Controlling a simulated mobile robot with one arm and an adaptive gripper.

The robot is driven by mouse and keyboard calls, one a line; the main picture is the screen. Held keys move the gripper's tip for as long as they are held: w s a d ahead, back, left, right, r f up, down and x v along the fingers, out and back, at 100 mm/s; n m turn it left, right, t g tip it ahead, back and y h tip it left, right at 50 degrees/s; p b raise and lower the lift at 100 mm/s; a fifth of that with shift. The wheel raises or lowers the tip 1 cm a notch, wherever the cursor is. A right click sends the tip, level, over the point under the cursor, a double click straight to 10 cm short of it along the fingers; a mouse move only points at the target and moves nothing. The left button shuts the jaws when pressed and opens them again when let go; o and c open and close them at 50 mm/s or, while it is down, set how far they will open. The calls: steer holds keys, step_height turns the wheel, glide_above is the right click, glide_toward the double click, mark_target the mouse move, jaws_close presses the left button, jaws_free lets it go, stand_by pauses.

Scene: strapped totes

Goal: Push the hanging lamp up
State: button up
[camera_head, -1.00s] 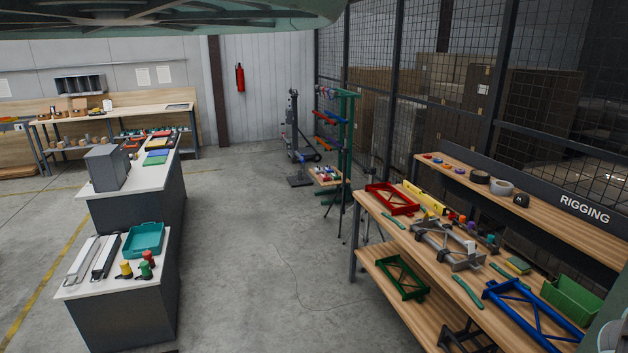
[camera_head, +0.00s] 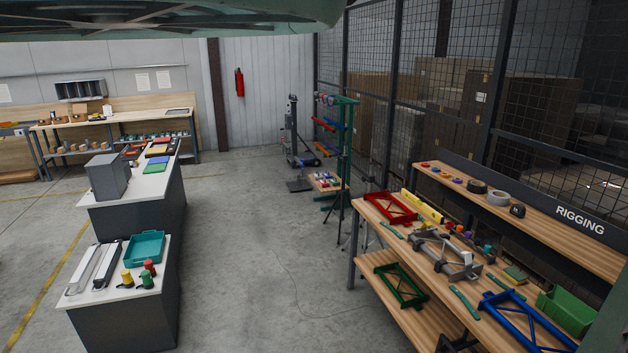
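No hanging lamp can be made out for certain in the head view. A large grey-green ribbed shape (camera_head: 170,18) fills the top left edge, seen from below; I cannot tell whether it is part of my own body. My gripper is not in view.
A wooden rigging bench (camera_head: 420,258) on the right holds red, grey and blue frames and a green bin (camera_head: 566,311). A white-topped counter (camera_head: 150,280) with a teal tray (camera_head: 144,247) stands left. A green rack (camera_head: 345,150) stands at the back. The concrete floor between is mostly clear.

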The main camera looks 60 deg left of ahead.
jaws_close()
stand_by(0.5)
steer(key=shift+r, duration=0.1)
